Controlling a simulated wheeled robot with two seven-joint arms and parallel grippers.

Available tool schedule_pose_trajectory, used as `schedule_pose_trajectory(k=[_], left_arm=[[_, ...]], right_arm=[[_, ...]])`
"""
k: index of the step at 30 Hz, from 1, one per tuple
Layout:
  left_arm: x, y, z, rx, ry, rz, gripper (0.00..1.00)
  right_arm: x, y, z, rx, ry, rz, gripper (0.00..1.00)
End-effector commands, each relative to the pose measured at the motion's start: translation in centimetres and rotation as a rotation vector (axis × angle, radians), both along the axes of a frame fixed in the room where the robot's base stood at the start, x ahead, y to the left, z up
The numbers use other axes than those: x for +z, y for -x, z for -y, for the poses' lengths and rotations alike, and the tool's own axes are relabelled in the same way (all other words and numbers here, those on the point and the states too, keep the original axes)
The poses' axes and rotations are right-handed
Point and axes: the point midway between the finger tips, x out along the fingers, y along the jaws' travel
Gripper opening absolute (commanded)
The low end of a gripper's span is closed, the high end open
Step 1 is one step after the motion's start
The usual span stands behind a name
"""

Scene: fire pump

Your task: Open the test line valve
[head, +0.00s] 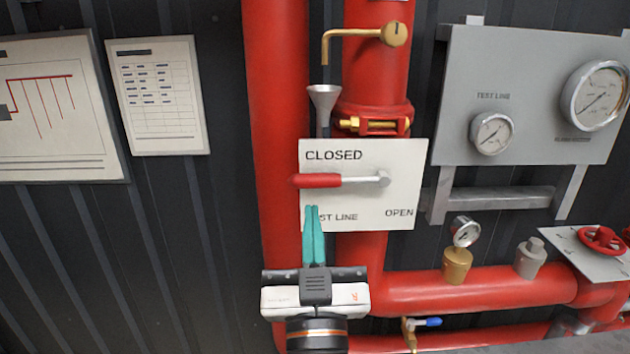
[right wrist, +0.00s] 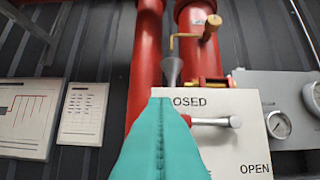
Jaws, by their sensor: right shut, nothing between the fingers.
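The test line valve has a lever with a red grip (head: 318,181) and a grey arm that ends at a pivot (head: 383,179) on a white plate (head: 400,153). The lever lies level, its red grip pointing left, below the word CLOSED; OPEN is printed at the plate's lower right. My right gripper (head: 315,208) has teal fingers, shut and empty, just below the red grip and over the plate's lower left. In the right wrist view the fingers (right wrist: 160,125) hide part of the plate and grip. I cannot tell whether they touch the lever. My left gripper is not in view.
Red vertical pipes (head: 275,90) stand behind the plate. A brass spout (head: 395,35) and a grey funnel (head: 322,97) are above it. A gauge panel (head: 540,80) is at right. A blue-handled valve (head: 428,322) and a red handwheel (head: 602,240) sit lower right.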

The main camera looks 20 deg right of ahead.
Motion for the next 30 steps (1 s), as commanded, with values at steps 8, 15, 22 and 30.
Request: schedule_pose_trajectory(k=[8, 15, 22, 30], left_arm=[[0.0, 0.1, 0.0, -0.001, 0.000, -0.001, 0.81], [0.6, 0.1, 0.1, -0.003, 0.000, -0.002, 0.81], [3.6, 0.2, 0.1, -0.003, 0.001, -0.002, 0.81], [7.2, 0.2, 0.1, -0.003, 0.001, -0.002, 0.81]], right_arm=[[0.8, 0.7, 0.5, -0.009, -0.015, 0.022, 0.00], [1.3, 0.2, 0.5, -0.008, -0.012, 0.022, 0.00], [3.7, -2.9, 1.4, -0.010, -0.008, 0.023, 0.00], [6.6, -7.8, 2.9, -0.010, -0.009, 0.021, 0.00]])
